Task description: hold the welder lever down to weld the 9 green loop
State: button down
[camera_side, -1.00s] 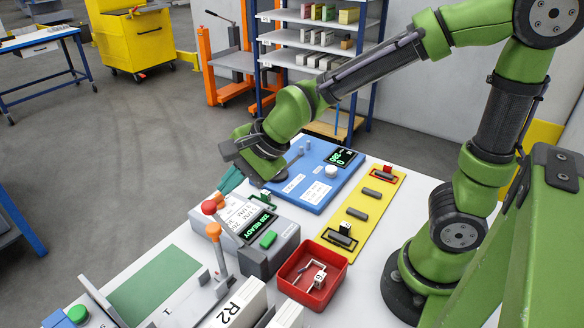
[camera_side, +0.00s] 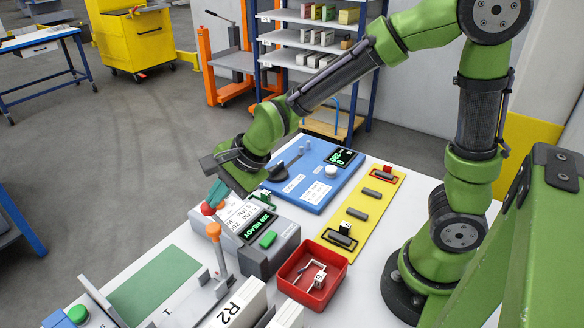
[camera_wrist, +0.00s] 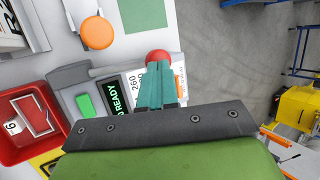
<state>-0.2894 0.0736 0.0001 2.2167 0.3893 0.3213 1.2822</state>
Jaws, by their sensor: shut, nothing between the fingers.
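The welder (camera_side: 255,262) is a grey box with a green-lit READY display and a green button (camera_side: 267,240). Its lever ends in a red ball (camera_side: 208,209), which also shows in the wrist view (camera_wrist: 158,56). My gripper (camera_side: 214,194) is shut and empty, with teal fingers. In the wrist view my fingertips (camera_wrist: 160,68) are right at the red ball; I cannot tell whether they touch it. My fingers and wrist hide part of the welder's top. I cannot make out a green loop for certain; a small green piece (camera_side: 263,198) shows behind the display.
A red tray (camera_side: 337,268) holds a pale loop with a tag reading 6 or 9. A blue panel (camera_side: 313,195) and a yellow board (camera_side: 362,220) lie behind. A lever with an orange knob (camera_side: 213,230) stands in front, near a green mat (camera_side: 157,285).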

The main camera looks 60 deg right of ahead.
jog(key=shift+w+f+g, duration=0.85)
jog(key=shift+w+g, duration=0.1)
jog(key=shift+g, duration=0.05)
jog(key=shift+w+f+m+g, duration=0.3)
jog(key=shift+w+f+g, duration=0.35)
jog(key=shift+f+g, duration=0.2)
jog(key=shift+w+f, duration=0.35)
jog(key=shift+f, duration=0.5)
jog(key=w+v, duration=0.1)
jog(key=v, duration=1.3)
jog(key=shift+r, duration=0.45)
jog(key=shift+w+a, duration=0.1)
jog(key=shift+w, duration=0.05)
